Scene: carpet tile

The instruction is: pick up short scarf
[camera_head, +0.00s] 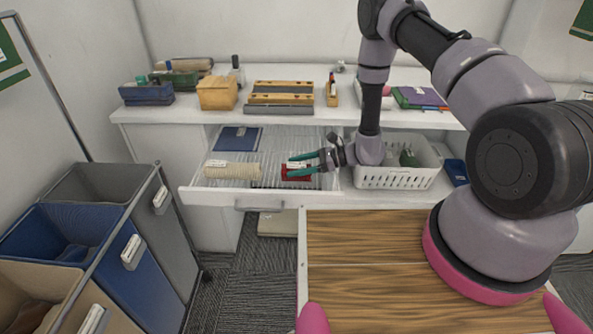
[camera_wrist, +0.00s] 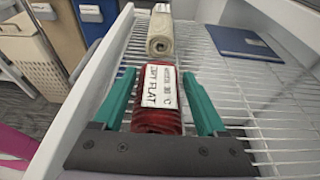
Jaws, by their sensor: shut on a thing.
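My gripper (camera_head: 289,166) reaches into the open drawer from the right, its teal fingers on either side of a rolled dark red knitted piece (camera_head: 297,174). In the wrist view the gripper (camera_wrist: 158,76) is shut on this red roll (camera_wrist: 156,122), which has a white label reading "DRY FLAT". The roll appears to be at the drawer's wire floor; I cannot tell whether it is lifted. A cream rolled piece (camera_head: 232,171) with a label lies to its left, and it also shows beyond the fingertips in the wrist view (camera_wrist: 160,30). Nothing readable says which roll is the short scarf.
The white drawer (camera_head: 250,192) has low walls close to the gripper. A dark blue flat folder (camera_head: 238,138) lies at its back. A white basket (camera_head: 396,178) stands to the right. The shelf above holds boxes and trays. Bins (camera_head: 90,235) stand at left.

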